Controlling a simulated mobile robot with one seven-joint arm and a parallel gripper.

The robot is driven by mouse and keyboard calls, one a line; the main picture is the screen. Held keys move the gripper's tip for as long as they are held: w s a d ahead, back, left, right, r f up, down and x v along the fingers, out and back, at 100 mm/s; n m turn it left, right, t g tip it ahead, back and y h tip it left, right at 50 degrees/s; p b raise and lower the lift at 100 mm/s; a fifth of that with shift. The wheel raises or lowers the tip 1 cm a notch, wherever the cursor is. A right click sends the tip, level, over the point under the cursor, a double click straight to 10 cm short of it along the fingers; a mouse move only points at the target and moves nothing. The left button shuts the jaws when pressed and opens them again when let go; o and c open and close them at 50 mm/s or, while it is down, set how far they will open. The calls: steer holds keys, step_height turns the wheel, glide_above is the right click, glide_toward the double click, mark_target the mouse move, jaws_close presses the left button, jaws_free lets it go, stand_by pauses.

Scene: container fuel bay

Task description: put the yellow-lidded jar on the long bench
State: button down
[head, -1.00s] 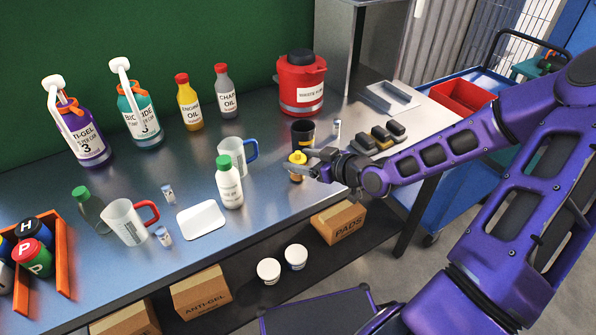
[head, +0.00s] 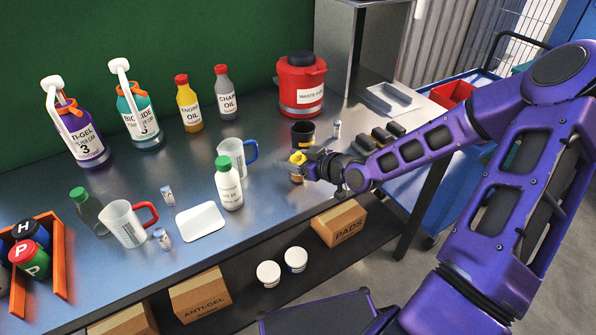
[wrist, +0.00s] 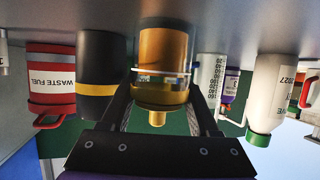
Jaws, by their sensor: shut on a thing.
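The yellow-lidded jar (head: 297,171) is small, with an amber body and a yellow top with a small knob. It is upright over the right part of the long steel bench (head: 275,195). My gripper (head: 300,162) is shut on it from the right. In the wrist view the picture is upside down, and the jar (wrist: 162,80) sits between both fingers of my gripper (wrist: 160,108). Its base is at or very near the bench top; I cannot tell whether it touches.
A black cup (head: 303,134) with a yellow band stands just behind the jar. A blue-handled jug (head: 231,150) and a green-capped white bottle (head: 229,185) stand to its left. A red waste fuel can (head: 301,88) is at the back. Bare bench lies in front of the jar.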

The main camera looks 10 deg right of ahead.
mark_target(297, 161)
steer(key=shift+m, duration=0.3)
steer(key=r, duration=0.3)
steer(key=r+p, duration=0.1)
steer(key=r, duration=0.6)
steer(key=shift+s+a+r+p, duration=0.2)
steer(key=shift+s+r+p, duration=0.1)
steer(key=shift+p, duration=0.1)
steer(key=shift+s+r+m+t+h, duration=0.4)
steer(key=shift+s+m+h, duration=0.15)
steer(key=shift+h, duration=0.25)
steer(key=shift+s+d+r+m+t+h, duration=0.45)
steer(key=shift+s+d+m+t+h, duration=0.1)
steer(key=shift+m+h, duration=0.35)
steer(key=shift+w, duration=0.1)
